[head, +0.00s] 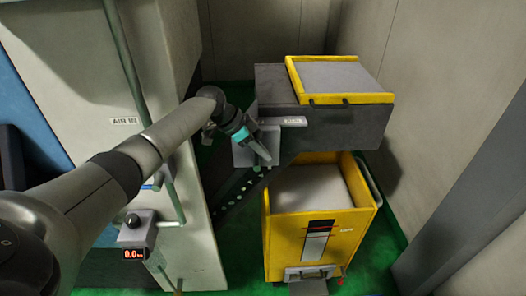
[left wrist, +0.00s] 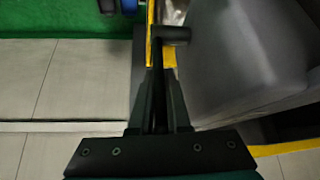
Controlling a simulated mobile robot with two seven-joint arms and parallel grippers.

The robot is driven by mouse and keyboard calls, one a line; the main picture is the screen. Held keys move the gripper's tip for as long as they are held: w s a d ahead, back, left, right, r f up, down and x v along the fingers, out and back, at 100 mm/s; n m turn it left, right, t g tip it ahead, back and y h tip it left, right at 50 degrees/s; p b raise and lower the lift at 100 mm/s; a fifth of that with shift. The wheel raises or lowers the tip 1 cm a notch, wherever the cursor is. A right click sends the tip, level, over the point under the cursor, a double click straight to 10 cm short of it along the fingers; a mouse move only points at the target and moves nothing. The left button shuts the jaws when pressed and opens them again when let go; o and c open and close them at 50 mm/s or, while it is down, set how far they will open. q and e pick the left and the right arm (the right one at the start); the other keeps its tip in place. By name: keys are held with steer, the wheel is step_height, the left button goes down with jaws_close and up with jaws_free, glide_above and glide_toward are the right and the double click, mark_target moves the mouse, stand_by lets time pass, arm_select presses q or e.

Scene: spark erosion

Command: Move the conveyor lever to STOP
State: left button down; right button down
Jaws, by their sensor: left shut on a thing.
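My left arm reaches in from the left in the head view, and my left gripper (head: 258,150) is at a grey control box (head: 243,156) on the conveyor's side. In the left wrist view the fingers of my left gripper (left wrist: 158,80) are close together on the thin dark shaft of the conveyor lever. The lever's dark crosswise end (left wrist: 171,34) shows just beyond the fingertips. In the head view the gripper hides the lever, and I cannot read its position or a STOP mark. My right gripper is not in view.
A dark conveyor (head: 330,129) rises to a yellow-rimmed hatch (head: 340,98). Below it stands a yellow bin (head: 285,237). At the left are a large pale cabinet (head: 165,55) and a small box with a red display (head: 135,254). The floor is green.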

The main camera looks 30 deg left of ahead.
arm_select(q)
steer(key=shift+w+r, duration=0.2)
steer(key=shift+r, duration=0.1)
steer(key=c, duration=1.2)
jaws_free()
steer(key=shift+c, duration=0.2)
steer(key=o, duration=0.4)
steer(key=shift+s+f, duration=0.1)
steer(key=shift+f, duration=0.1)
steer(key=shift+c, duration=0.2)
steer(key=shift+r, duration=0.1)
step_height(320, 180, up, 20)
